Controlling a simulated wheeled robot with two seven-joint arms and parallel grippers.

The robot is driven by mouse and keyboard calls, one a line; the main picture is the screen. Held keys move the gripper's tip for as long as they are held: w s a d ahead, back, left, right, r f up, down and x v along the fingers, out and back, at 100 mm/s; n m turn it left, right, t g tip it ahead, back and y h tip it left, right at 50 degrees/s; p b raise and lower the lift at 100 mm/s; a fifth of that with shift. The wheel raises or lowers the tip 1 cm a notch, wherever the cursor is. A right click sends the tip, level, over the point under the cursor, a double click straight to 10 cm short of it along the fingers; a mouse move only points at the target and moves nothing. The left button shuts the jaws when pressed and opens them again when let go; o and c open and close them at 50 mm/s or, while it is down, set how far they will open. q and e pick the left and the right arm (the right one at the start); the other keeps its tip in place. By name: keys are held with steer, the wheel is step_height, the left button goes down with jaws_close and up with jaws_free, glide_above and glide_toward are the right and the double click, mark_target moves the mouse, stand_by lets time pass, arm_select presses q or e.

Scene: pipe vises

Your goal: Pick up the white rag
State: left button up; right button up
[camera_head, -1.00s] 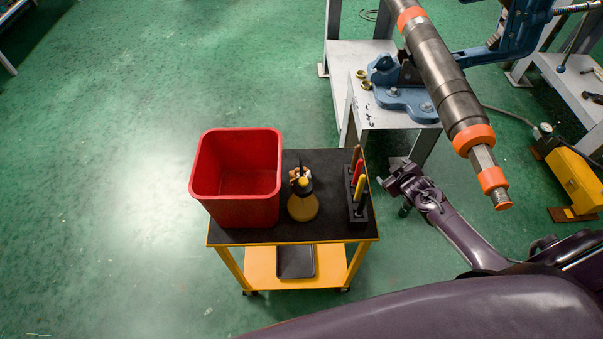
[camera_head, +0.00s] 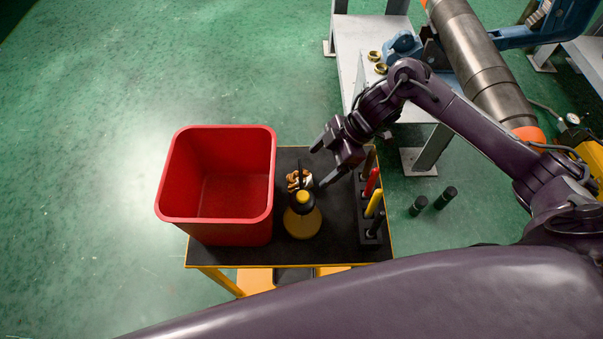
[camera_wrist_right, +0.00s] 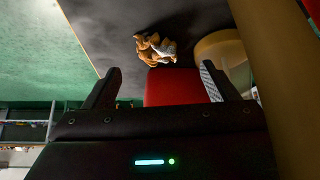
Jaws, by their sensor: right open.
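The white rag (camera_head: 294,180) is a small crumpled cloth with orange-brown patches. It lies on the black top of the cart, behind the yellow bottle, which hides part of it in the head view. The rag (camera_wrist_right: 155,48) is fully visible in the right wrist view, above the gap between the fingers. My right gripper (camera_head: 320,165) is open and empty, to the right of the rag and apart from it. Its two fingers also show in the right wrist view (camera_wrist_right: 158,86). My left gripper is not in view.
A large red bin (camera_head: 215,218) fills the cart's left side. A black rack (camera_head: 368,232) with colored handles stands at right. A bench (camera_head: 362,40) and a steel pipe (camera_head: 482,65) are behind.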

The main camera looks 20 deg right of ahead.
mark_target(304, 177)
steer(key=x, duration=0.3)
steer(key=shift+a+r, duration=0.1)
steer(key=shift+a, duration=0.15)
steer(key=x, duration=0.3)
steer(key=shift+w+a+f, duration=0.15)
steer(key=shift+w+f, duration=0.1)
steer(key=shift+w, duration=0.05)
steer(key=shift+a+f, duration=0.15)
steer(key=shift+f, duration=0.15)
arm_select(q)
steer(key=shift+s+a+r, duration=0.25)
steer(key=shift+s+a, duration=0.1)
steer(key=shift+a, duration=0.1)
arm_select(e)
steer(key=shift+c, duration=1.3)
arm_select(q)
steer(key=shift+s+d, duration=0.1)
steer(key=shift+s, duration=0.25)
arm_select(e)
steer(key=c, duration=0.8)
steer(key=shift+c, duration=0.2)
